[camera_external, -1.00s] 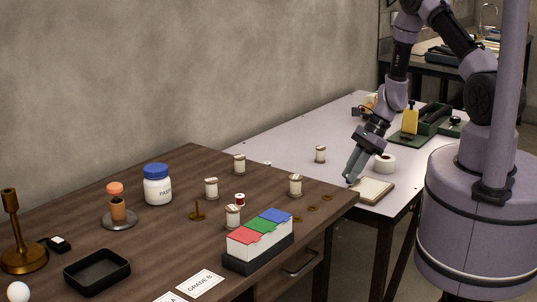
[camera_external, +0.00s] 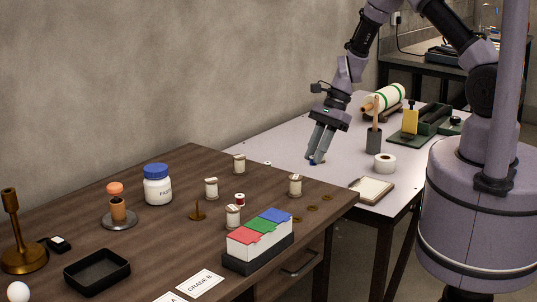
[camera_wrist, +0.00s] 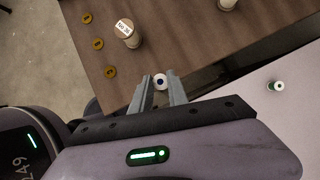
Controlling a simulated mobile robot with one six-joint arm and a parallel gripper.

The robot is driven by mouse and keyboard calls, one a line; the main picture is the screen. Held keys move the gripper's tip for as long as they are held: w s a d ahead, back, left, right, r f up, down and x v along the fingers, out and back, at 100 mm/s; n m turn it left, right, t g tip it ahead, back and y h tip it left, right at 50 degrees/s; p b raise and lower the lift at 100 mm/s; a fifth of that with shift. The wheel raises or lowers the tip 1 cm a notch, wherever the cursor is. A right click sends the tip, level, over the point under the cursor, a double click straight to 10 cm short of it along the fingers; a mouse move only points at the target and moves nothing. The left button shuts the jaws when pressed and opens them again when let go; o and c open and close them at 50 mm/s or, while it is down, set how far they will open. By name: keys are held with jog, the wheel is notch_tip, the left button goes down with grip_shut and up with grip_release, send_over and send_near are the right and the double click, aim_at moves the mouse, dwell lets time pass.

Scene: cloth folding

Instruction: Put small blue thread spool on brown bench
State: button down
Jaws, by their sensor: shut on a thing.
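My gripper (camera_external: 315,161) is shut on the small blue thread spool (camera_external: 313,163); only a bit of blue shows at the fingertips in the external view. In the wrist view the spool (camera_wrist: 160,82) shows end-on between the two fingers (camera_wrist: 161,79), a pale ring with a blue centre. The gripper points down, in the air near the right back edge of the brown bench (camera_external: 160,250). In the wrist view the bench (camera_wrist: 170,30) lies beyond the fingertips.
A labelled spool (camera_external: 295,185) and several brass discs (camera_external: 312,209) stand near the bench's right end. A red-green-blue box (camera_external: 258,240) is in front. The white table (camera_external: 270,140) adjoins, with a tape roll (camera_external: 385,163) and notepad (camera_external: 371,190).

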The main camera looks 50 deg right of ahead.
jog(key=w+a+r+n+g+p, duration=0.1)
jog(key=w+a+r+n+p, duration=0.15)
jog(key=w+a+r, duration=0.6)
jog(key=f+b, duration=0.1)
jog(key=f, duration=0.3)
jog(key=s+f+b, duration=0.1)
jog(key=f+b, duration=0.1)
jog(key=f, duration=0.2)
jog(key=s+a+f+b, duration=0.1)
jog(key=f, duration=0.3)
jog(key=shift+f+b, duration=0.25)
jog(key=shift+b, duration=0.05)
jog(key=shift+r, duration=0.1)
jog(key=c, duration=1.7)
grip_release()
jog(key=shift+f, duration=0.2)
jog(key=o, duration=0.4)
